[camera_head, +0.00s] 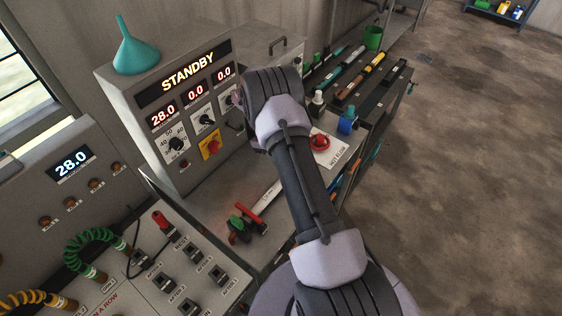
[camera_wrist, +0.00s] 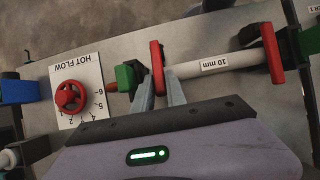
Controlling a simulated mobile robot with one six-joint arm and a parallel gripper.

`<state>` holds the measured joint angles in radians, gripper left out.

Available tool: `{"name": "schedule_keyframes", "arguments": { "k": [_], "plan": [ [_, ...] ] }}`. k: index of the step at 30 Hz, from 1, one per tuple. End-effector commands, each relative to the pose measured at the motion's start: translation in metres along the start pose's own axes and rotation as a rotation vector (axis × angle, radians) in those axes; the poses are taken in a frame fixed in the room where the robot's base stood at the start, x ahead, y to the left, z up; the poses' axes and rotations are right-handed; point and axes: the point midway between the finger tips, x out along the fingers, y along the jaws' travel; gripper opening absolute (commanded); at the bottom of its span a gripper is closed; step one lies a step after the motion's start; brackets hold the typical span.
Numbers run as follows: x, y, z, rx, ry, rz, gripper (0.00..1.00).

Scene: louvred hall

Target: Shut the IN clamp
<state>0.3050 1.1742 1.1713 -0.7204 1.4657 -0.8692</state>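In the wrist view a white tube (camera_wrist: 200,70) marked "10 mm" has a red clamp lever (camera_wrist: 157,58) at its left end, beside a green block (camera_wrist: 126,78). A second red lever (camera_wrist: 272,53) crosses its right end. No IN label is readable. My gripper (camera_wrist: 158,82) has one finger on each side of the left lever; whether they press on it I cannot tell. In the head view my arm hides the gripper and the far clamp. The near clamp's red bar (camera_head: 249,214) and green part (camera_head: 238,226) show there.
A red HOT FLOW knob (camera_wrist: 68,97) on a white plate is left of the clamp in the wrist view. A blue-capped bottle (camera_head: 346,122) and tool trays (camera_head: 350,85) lie past my arm.

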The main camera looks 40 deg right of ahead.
Motion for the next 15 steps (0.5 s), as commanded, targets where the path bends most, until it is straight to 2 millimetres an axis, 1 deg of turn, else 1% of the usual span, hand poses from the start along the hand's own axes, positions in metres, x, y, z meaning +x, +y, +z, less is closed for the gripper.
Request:
{"name": "schedule_keyframes", "arguments": {
  "k": [1, 2, 3, 11, 13, 15],
  "plan": [
    [0.0, 0.0, 0.0, 0.0, 0.0, 0.0, 0.28],
    [0.0, 0.0, 0.0, 0.0, 0.0, 0.0, 0.34],
    [0.0, 0.0, 0.0, 0.0, 0.0, 0.0, 0.36],
    [-0.001, 0.0, 0.0, 0.0, 0.0, -0.001, 0.36],
    [-0.007, 0.0, 0.0, 0.001, 0.001, 0.0, 0.36],
    [-0.022, 0.0, 0.0, 0.001, 0.002, 0.001, 0.36]
  ]
}}
